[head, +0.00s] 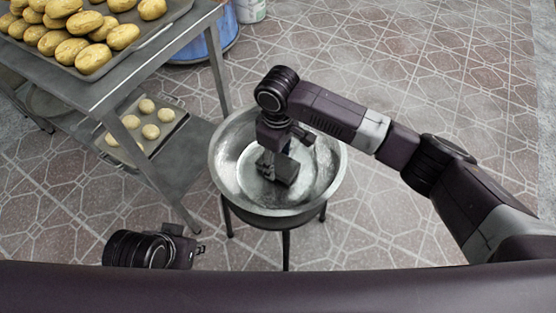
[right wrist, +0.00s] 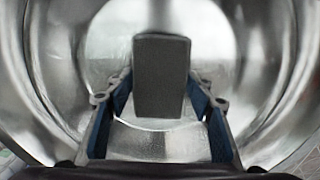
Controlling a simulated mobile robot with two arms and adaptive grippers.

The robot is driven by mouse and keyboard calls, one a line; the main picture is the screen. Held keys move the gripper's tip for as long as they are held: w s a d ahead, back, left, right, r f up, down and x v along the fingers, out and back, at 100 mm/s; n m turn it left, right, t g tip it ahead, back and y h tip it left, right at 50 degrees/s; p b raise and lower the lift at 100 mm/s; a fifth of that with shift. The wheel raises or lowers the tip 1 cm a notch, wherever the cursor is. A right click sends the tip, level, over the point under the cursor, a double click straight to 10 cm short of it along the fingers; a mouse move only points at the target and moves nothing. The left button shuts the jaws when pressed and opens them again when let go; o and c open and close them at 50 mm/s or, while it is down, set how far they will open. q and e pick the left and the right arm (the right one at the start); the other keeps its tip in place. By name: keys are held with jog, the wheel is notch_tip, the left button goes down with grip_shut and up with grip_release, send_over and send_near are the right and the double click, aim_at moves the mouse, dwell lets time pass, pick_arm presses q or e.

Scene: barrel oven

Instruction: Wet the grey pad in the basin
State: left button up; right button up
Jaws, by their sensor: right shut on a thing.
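The metal basin (head: 326,166) sits on a dark stool in the middle of the head view. My right gripper (head: 274,168) reaches down inside the basin and is shut on the grey pad (head: 287,171). In the right wrist view the dark grey pad (right wrist: 161,75) stands out between the two fingers (right wrist: 160,100), with the basin's shiny wall (right wrist: 265,50) all round. I cannot tell whether the pad touches the basin's bottom or any water there. My left gripper (head: 198,250) is low at the left, outside the basin; its jaws are too small to read.
A metal table (head: 120,77) at the upper left carries a tray of several golden rolls (head: 92,58). A lower shelf (head: 178,160) holds a tray of pale rolls (head: 150,131). A blue barrel (head: 200,45) stands behind. The tiled floor (head: 440,90) at right is clear.

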jog(key=shift+f, duration=0.55)
dwell(0.9)
jog(key=shift+s+p, duration=0.1)
jog(key=shift+p, duration=0.45)
dwell(2.4)
